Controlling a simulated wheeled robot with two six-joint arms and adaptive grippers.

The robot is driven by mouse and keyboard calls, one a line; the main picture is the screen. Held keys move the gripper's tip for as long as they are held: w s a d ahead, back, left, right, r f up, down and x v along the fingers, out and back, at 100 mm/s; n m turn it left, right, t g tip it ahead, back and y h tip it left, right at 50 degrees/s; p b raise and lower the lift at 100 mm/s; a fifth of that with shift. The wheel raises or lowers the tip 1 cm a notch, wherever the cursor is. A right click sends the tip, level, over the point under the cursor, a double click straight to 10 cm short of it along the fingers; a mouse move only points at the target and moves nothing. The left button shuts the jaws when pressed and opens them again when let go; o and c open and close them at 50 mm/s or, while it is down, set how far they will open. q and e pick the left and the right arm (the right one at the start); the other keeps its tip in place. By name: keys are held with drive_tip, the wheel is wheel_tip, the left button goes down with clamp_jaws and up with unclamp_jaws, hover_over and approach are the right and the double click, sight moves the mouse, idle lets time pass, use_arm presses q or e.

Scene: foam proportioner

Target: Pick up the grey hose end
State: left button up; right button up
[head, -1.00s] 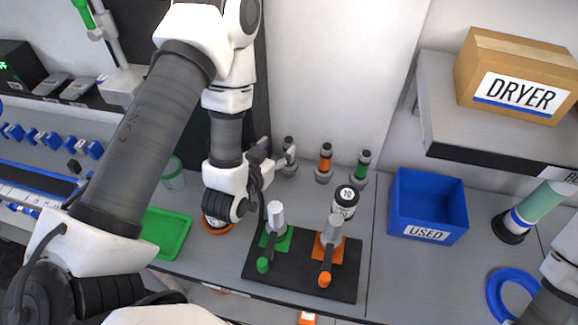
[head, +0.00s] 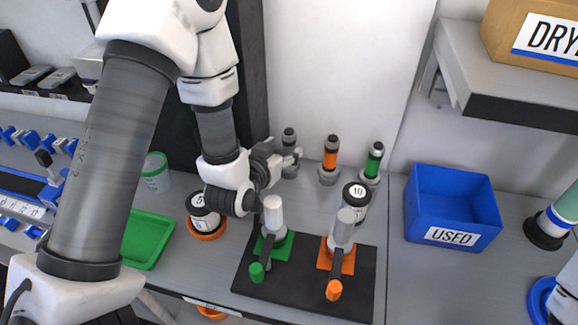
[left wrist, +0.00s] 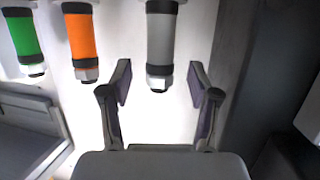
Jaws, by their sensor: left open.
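The grey hose end (head: 289,142) stands upright at the back, leftmost of three hose ends, its lower part partly hidden by my gripper. In the left wrist view the grey hose end (left wrist: 160,40) shows with dark bands and a metal tip, centred beyond the jaws. My left gripper (head: 290,160) is open beside it. My right gripper is not in view.
The orange hose end (head: 331,155) and green hose end (head: 374,160) stand to the right. In front are a black mat (head: 300,292) with two levered fittings, and a weight marked 10 (head: 357,204). A blue USED bin (head: 450,205) stands right. A green tray (head: 147,240) lies left.

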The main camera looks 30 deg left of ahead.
sight(286, 143)
use_arm(q)
drive_tip(key=p+x, duration=0.1)
drive_tip(key=x, duration=0.3)
drive_tip(key=shift+w+r, duration=0.1)
drive_tip(key=shift+r, duration=0.15)
clamp_jaws()
